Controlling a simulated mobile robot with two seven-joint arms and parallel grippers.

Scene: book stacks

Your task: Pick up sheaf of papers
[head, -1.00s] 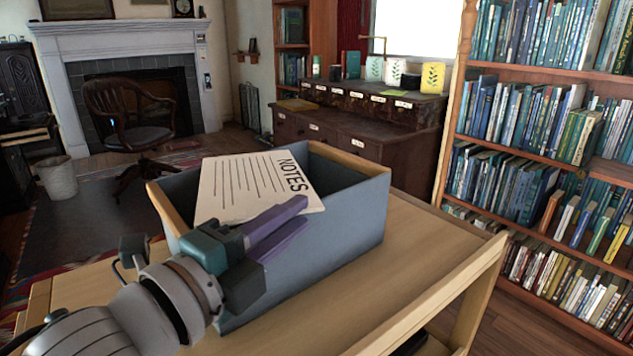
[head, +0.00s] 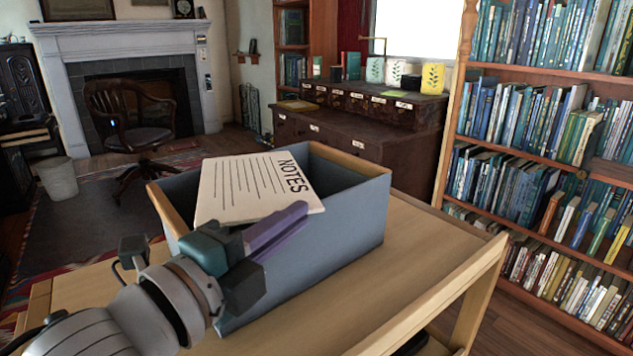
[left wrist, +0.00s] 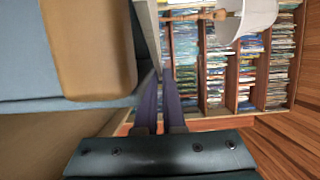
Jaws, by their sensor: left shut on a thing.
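The sheaf of papers (head: 245,190) is a cream sheet marked NOTES with ruled lines, at the left part of a blue-grey box (head: 330,235) in the head view. It lies tilted and reaches above the box rim. My left gripper (head: 303,209) has purple fingers closed together at the sheaf's near right edge, shut on it. My right gripper is out of view.
The box stands on a wooden cart (head: 420,235) with a raised right edge. Bare cart top lies right of the box. Behind are a dark desk (head: 355,150), a chair (head: 135,135) and a fireplace. A tall bookcase (head: 540,150) stands at the right.

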